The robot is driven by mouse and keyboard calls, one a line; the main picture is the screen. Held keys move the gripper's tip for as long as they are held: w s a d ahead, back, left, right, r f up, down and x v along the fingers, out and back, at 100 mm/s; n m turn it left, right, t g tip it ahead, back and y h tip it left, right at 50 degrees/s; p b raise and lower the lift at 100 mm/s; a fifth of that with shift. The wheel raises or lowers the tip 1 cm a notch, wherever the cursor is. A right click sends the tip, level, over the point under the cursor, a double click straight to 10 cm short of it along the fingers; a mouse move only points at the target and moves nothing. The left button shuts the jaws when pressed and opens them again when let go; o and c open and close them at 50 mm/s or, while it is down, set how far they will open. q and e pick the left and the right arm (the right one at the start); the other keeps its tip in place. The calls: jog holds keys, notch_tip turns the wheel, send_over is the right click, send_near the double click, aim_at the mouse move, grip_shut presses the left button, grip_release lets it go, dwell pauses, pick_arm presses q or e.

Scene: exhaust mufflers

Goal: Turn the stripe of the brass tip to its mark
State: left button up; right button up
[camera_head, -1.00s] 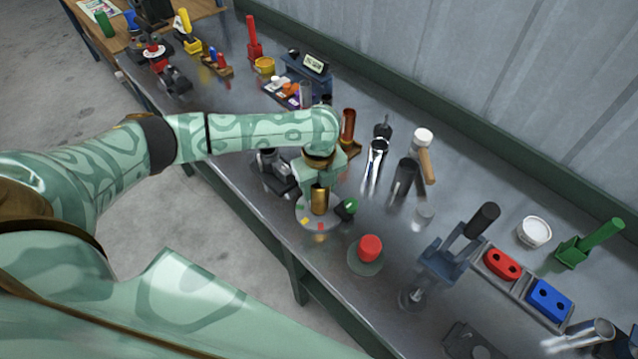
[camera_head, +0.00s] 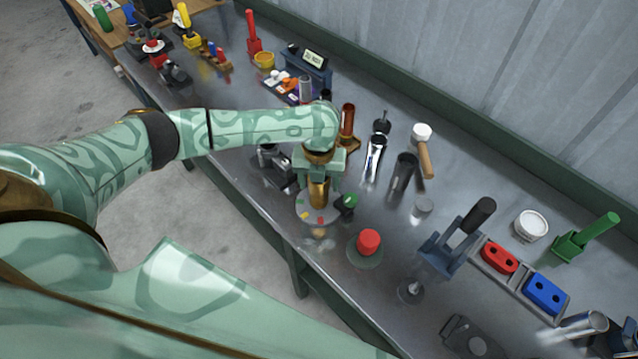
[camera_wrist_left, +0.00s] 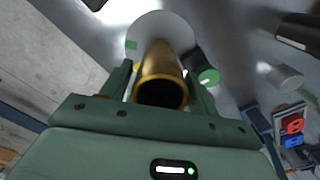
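The brass tip (camera_head: 318,194) stands upright on a pale round disc (camera_head: 304,208) near the table's front edge. Coloured marks show on the disc; a green one (camera_wrist_left: 131,45) shows in the left wrist view. My left gripper (camera_head: 318,180) points down over the tip, with a finger on either side of it. In the left wrist view the brass tip (camera_wrist_left: 160,72) shows its open, dark upper end between the fingers, which look spread with narrow gaps. I cannot make out the stripe on the tip. My right gripper is out of view.
A green knob (camera_head: 348,201) is close right of the disc. A red button (camera_head: 368,242) stands in front to the right. A dark clamp device (camera_head: 272,165) is just left.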

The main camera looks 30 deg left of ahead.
pick_arm(q)
jog(key=shift+o, duration=0.6)
jog(key=shift+r, duration=0.1)
notch_tip(320, 180, up, 16)
jog(key=p, duration=0.4)
